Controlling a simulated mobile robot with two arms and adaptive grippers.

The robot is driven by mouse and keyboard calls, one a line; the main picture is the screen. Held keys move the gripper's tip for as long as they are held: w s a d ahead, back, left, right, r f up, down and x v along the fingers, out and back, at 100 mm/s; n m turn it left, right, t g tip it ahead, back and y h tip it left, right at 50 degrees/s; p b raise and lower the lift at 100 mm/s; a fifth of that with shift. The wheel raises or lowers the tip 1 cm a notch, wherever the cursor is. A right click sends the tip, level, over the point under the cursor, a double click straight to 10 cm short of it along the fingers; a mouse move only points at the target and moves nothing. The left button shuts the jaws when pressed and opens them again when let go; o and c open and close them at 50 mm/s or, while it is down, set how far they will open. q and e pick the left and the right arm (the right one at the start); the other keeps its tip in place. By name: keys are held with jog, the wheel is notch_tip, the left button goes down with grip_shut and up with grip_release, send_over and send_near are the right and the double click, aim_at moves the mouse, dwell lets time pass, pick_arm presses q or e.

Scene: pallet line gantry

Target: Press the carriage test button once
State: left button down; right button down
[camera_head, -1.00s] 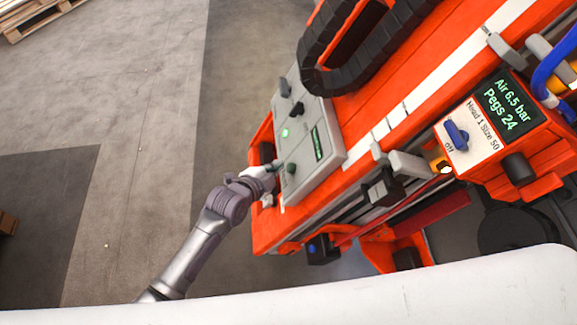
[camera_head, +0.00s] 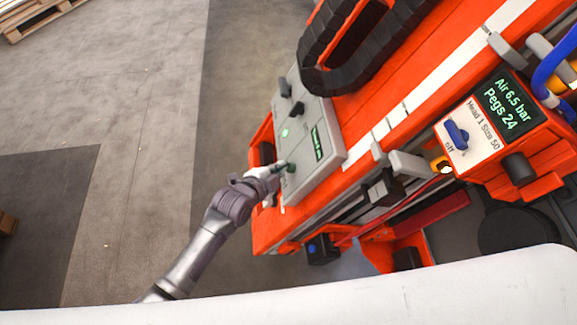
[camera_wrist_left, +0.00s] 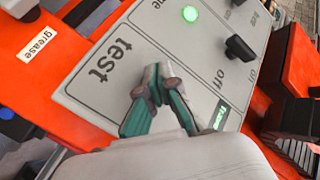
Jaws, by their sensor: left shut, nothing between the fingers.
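The grey control panel (camera_head: 312,165) sits on the orange machine and carries a dark green round button (camera_head: 291,168) near its lower end. In the left wrist view the word "test" (camera_wrist_left: 109,62) is printed on the panel beside my fingertips. My left gripper (camera_head: 281,168) is shut and empty, with its fingertips at the button in the head view. In the left wrist view my left gripper (camera_wrist_left: 158,82) points at the panel, and its fingers hide the button. I cannot tell whether they touch it. My right gripper is not in view.
A lit green lamp (camera_head: 285,133), black knobs (camera_head: 297,109) and a small green display (camera_head: 317,143) share the panel. A black cable chain (camera_head: 322,77) curves above. A screen box with a blue knob (camera_head: 457,135) stands at right.

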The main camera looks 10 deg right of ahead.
pick_arm(q)
jog(key=shift+d+f, duration=0.15)
jog(key=shift+d, duration=0.2)
dwell(0.3)
jog(key=shift+a, duration=0.1)
jog(key=shift+a+r+p, duration=0.4)
jog(key=shift+a+p, duration=0.15)
jog(key=shift+a, duration=0.15)
jog(key=a+p, duration=0.1)
jog(key=a+r+p, duration=0.1)
jog(key=a, duration=0.1)
jog(key=a+r, duration=0.1)
jog(key=shift+a+r+p, duration=0.2)
jog(key=shift+a+p, duration=0.05)
jog(key=shift+p, duration=0.15)
dwell(0.8)
